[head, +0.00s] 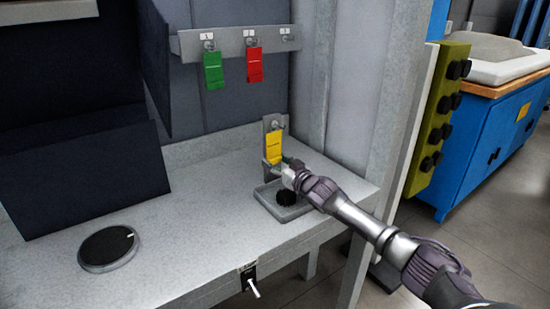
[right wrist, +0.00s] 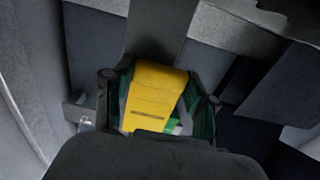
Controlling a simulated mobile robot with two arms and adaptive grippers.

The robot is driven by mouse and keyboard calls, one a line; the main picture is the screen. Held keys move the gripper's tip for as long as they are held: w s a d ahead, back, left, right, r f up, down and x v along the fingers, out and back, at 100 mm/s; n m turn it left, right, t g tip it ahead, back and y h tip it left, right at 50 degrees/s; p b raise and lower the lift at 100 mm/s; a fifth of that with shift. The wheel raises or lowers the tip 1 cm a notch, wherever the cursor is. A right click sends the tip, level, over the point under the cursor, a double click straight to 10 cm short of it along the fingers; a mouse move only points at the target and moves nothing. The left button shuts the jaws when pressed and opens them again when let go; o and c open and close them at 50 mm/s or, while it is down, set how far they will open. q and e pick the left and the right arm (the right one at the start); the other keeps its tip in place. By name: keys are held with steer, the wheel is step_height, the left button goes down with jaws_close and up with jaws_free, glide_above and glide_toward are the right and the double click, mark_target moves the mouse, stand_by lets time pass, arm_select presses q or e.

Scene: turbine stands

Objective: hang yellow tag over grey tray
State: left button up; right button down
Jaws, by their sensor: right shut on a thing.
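The yellow tag (head: 274,147) is upright in front of a small grey upright plate (head: 267,125) with a hook at its top, at the back of the grey tray (head: 287,213). I cannot tell whether the tag's loop is on the hook. My right gripper (head: 284,165) is shut on the tag's lower part, above the tray. In the right wrist view the yellow tag (right wrist: 156,95) lies between the fingers of the right gripper (right wrist: 160,100). My left gripper is not in view.
A black knob (head: 286,198) sits in the tray. A green tag (head: 213,72) and a red tag (head: 255,65) hang on the rail (head: 235,41) above. A round dark disc (head: 108,247) lies on the grey bench (head: 200,235). A lever (head: 253,287) is on the bench's front edge.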

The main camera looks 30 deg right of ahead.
steer(key=shift+s+d, duration=0.25)
steer(key=shift+d, duration=0.05)
steer(key=c, duration=0.6)
jaws_free()
steer(key=shift+c, duration=0.2)
steer(key=o, duration=0.5)
steer(key=shift+s+d, duration=0.1)
steer(key=shift+o, duration=0.2)
